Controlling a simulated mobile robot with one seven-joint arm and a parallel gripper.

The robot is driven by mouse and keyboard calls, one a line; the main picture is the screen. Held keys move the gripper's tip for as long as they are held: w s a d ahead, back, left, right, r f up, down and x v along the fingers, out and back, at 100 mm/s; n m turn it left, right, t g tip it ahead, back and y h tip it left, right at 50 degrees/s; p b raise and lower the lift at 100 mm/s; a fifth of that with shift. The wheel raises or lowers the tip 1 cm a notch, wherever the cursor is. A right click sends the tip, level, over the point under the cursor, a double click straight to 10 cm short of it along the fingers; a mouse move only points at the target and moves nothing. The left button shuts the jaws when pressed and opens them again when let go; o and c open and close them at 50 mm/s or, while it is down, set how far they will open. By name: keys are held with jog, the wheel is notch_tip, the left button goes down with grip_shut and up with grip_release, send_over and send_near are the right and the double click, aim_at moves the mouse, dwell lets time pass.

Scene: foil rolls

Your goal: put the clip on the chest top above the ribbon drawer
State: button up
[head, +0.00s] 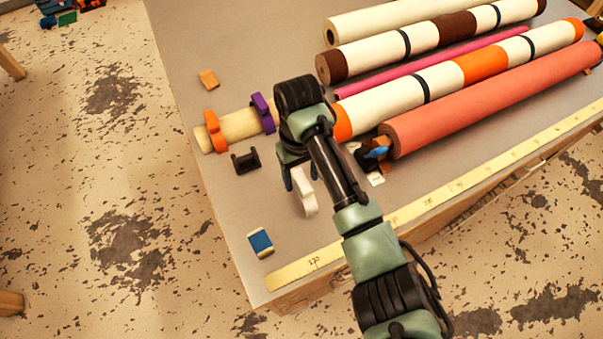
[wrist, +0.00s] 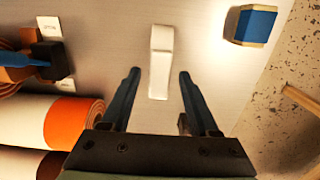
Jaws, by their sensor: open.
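A white clip (head: 308,196) is at the table near my gripper, and it also shows in the wrist view (wrist: 161,62). My gripper (head: 301,176) points down over it and is open. In the wrist view the blue fingers (wrist: 160,74) stand one on each side of the clip's lower end, with gaps on both sides. Part of the clip is hidden behind my gripper in the head view. No chest or ribbon drawer can be made out.
Several long rolls, including a coral one (head: 480,100), lie to the right. An orange clip (head: 214,132) and a purple clip (head: 263,113) sit around a cream roll. A black clip (head: 246,162) and a blue-topped block (head: 260,243) are on the table (head: 235,205). A ruler (head: 410,211) runs along the front edge.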

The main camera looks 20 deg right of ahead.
aim_at(300, 178)
notch_tip(300, 178, up, 12)
jog(key=p, duration=0.2)
jog(key=shift+w+r+p, duration=0.2)
jog(key=shift+w+p, duration=0.05)
jog(key=shift+p, duration=0.15)
jog(key=w+a+r+n+t, duration=0.1)
jog(key=w+a+r+t, duration=0.45)
jog(key=w, duration=0.25)
jog(key=w+a+r+t+y, duration=0.1)
jog(key=w+a+r+t, duration=0.2)
jog(key=r, duration=0.4)
jog(key=w+a+r+n+t+y, duration=0.1)
jog(key=a+r+t, duration=0.25)
jog(key=r, duration=0.45)
jog(key=w+a+r+t+y, duration=0.1)
jog(key=w+a+r+t, duration=0.15)
jog(key=a+r, duration=0.35)
jog(key=s+r+t, duration=0.3)
jog(key=s+r, duration=0.1)
jog(key=r, duration=0.4)
jog(key=s+r+t, duration=0.3)
jog(key=r+t, duration=0.1)
jog(key=r, duration=0.4)
jog(key=s+d+r+m+t+h, duration=0.2)
jog(key=s+r+t, duration=0.4)
jog(key=s+r, duration=0.5)
jog(key=s+d+h, duration=0.1)
jog(key=s, duration=0.1)
jog(key=shift+s+d, duration=0.3)
jog(key=shift+s, duration=0.05)
